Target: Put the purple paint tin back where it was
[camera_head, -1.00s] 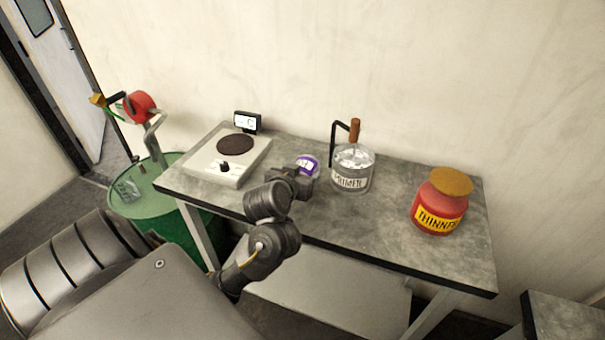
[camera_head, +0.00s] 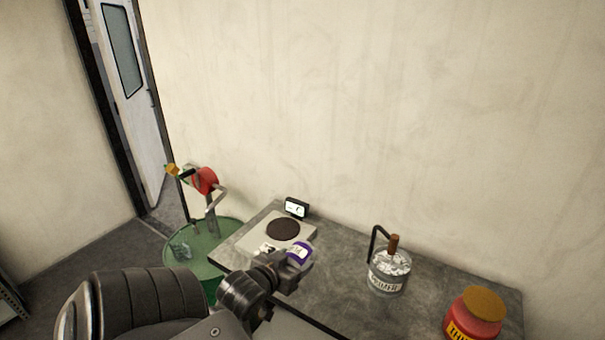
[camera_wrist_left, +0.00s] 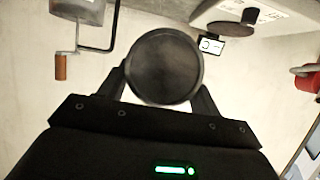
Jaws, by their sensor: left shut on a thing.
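The purple paint tin (camera_head: 300,250), with a white label, is at the end of my left arm in the head view, just in front of the scale's right side. My left gripper (camera_head: 293,262) is shut on it. In the left wrist view the tin (camera_wrist_left: 164,66) shows as a dark round end between the two fingers of my left gripper (camera_wrist_left: 165,98). I cannot tell how far the tin is above the table. My right gripper is not in view.
A scale (camera_head: 262,238) with a dark round plate and small display stands at the table's left end. A green drum (camera_head: 215,256) with a red-wheeled pump (camera_head: 205,181) is at left.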

